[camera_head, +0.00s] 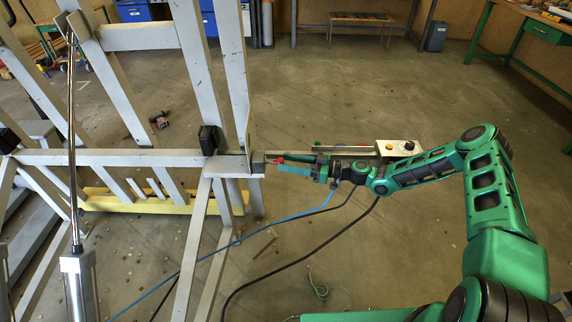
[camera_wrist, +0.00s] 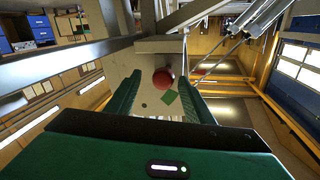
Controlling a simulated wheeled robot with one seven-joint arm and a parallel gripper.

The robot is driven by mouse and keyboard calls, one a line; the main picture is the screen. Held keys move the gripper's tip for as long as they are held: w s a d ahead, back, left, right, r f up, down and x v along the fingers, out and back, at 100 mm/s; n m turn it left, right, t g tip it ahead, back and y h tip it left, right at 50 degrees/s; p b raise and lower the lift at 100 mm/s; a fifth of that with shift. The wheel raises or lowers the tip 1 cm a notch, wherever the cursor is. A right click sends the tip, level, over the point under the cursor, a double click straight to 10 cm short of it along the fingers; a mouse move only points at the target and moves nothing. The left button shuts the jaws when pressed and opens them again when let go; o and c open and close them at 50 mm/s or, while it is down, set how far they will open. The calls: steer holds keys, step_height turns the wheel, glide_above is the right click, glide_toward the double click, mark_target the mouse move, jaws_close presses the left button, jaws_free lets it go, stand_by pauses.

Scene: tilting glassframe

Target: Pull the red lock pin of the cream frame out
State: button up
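The cream frame (camera_head: 120,158) fills the left of the head view, with a plate (camera_head: 234,168) at the right end of its horizontal beam. The red lock pin (camera_head: 279,161) sticks out to the right of that end. In the wrist view the pin's round red head (camera_wrist: 163,79) faces the camera in front of a pale plate (camera_wrist: 150,100). My gripper (camera_head: 286,163) is at the pin. Its green fingers stand apart on both sides of the red head in the wrist view (camera_wrist: 160,88), with gaps visible. I cannot tell exactly how deep the head sits between the fingertips.
A control box with buttons (camera_head: 398,148) stands on a rail behind my gripper. Blue and black cables (camera_head: 290,217) run on the floor below. A chrome cylinder (camera_head: 77,275) stands at the left. The floor behind the arm is mostly clear.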

steer(key=shift+s+a, duration=0.1)
steer(key=v, duration=1)
steer(key=shift+d, duration=0.4)
steer(key=s+d+r+m+g+h, duration=0.35)
steer(key=s+d+r+h, duration=0.35)
steer(key=s+d, duration=0.3)
steer(key=s+d+r+m+g+h, duration=0.2)
steer(key=s+d+r+m+h, duration=0.2)
steer(key=s+d+r+h, duration=0.45)
steer(key=s+d+r+m, duration=0.3)
steer(key=s+r+m, duration=0.1)
steer(key=s, duration=0.4)
steer(key=s+d+r+m+h, duration=0.1)
steer(key=s+d+r+m, duration=0.2)
steer(key=s, duration=0.5)
steer(key=s+d+r+m+t, duration=0.1)
steer(key=s+d+r+m, duration=0.2)
steer(key=s, duration=0.6)
steer(key=shift+r+m+h, duration=0.35)
steer(key=shift+r+m, duration=0.6)
